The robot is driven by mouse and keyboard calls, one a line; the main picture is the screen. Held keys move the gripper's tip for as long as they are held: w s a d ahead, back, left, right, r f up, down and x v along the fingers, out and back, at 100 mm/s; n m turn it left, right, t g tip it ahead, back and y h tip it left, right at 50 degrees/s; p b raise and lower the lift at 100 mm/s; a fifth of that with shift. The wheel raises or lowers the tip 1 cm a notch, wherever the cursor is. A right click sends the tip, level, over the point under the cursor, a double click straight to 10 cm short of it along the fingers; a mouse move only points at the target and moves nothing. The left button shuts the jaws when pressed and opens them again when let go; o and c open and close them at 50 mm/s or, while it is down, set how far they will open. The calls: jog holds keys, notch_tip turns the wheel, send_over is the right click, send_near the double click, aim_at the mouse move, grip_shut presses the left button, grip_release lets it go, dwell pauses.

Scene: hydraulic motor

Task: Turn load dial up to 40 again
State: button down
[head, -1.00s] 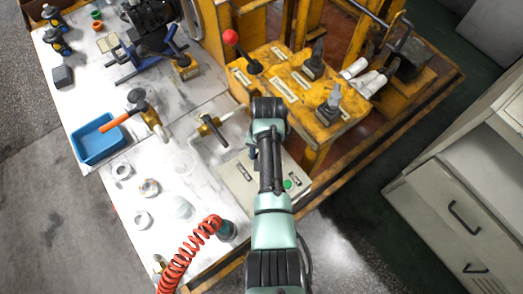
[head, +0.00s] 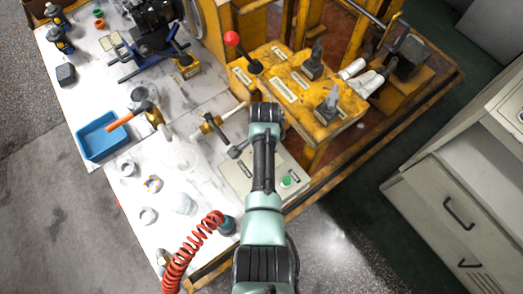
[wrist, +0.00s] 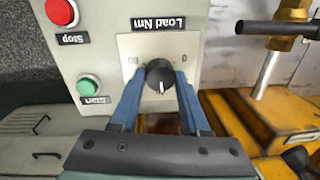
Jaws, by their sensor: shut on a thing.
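The load dial (wrist: 160,77) is a round black knob with a white pointer mark. In the head view, my arm covers the dial.
A red stop button (wrist: 61,11) and a green start button (wrist: 86,85) stand left of the dial. A brass fitting with a black bar (wrist: 286,28) is at the upper right.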

jog(key=shift+w+r+m, duration=0.1)
jog(key=shift+w+m, duration=0.05)
jog(key=shift+m, duration=0.25)
jog(key=shift+c, duration=1.9)
grip_release()
notch_tip(320, 180, up, 13)
jog(key=shift+s+d+p, duration=0.15)
jog(key=shift+s+p, duration=0.25)
jog(key=shift+p, duration=0.05)
